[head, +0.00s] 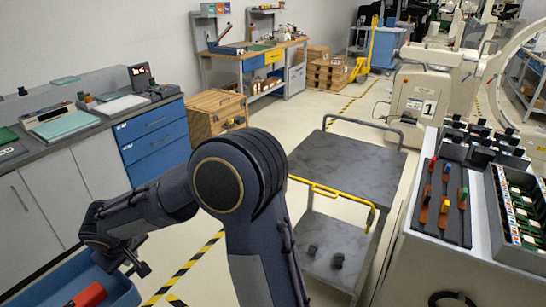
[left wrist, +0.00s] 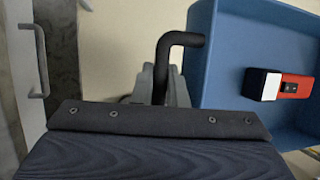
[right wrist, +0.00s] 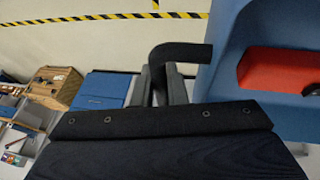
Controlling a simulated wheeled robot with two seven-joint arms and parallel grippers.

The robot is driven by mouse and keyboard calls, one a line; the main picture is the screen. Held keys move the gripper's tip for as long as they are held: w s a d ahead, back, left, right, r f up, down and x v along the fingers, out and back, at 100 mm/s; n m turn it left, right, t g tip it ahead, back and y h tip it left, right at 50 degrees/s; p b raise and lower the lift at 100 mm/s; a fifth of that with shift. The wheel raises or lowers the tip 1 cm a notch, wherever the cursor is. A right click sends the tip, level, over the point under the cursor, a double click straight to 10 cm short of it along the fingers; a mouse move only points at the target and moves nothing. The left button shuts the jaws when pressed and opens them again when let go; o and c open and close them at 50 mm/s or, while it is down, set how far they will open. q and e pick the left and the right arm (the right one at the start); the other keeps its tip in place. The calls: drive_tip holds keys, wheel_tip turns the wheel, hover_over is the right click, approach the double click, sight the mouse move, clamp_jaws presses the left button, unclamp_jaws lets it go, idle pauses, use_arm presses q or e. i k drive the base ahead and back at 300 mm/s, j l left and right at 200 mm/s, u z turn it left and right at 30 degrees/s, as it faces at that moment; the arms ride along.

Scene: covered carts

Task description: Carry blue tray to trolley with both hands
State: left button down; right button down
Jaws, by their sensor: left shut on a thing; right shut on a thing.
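The blue tray (head: 118,296) is at the lower left of the head view, partly cut off. A red object (head: 87,295) lies in it; the left wrist view shows it with a white end (left wrist: 275,85). My right gripper (head: 135,264) is at the tray's edge, shut on a bent black handle (right wrist: 180,52). My left gripper (left wrist: 162,88) shows only in its wrist view, shut on another black handle (left wrist: 180,40) of the tray. The grey two-shelf trolley (head: 365,150) with a yellow handle (head: 330,190) stands right of centre, apart from the tray.
White cabinets (head: 40,200) and a blue drawer unit (head: 155,140) line the left. A wooden crate (head: 215,112) stands beside them. Two small dark items (head: 325,255) lie on the trolley's lower shelf. A loaded white cart (head: 450,265) is at right. Taped floor (head: 190,262) lies between.

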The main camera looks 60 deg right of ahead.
sight(344, 163)
drive_tip(key=z, duration=1.6)
drive_tip(key=i+z, duration=0.1)
drive_tip(key=z, duration=0.35)
drive_tip(key=i+z, duration=0.1)
drive_tip(key=z, duration=0.35)
drive_tip(key=i+z, duration=0.1)
drive_tip(key=z, duration=0.3)
drive_tip(key=i+j, duration=0.65)
drive_tip(key=i, duration=0.2)
drive_tip(key=i+j, duration=0.65)
drive_tip(key=i, duration=0.15)
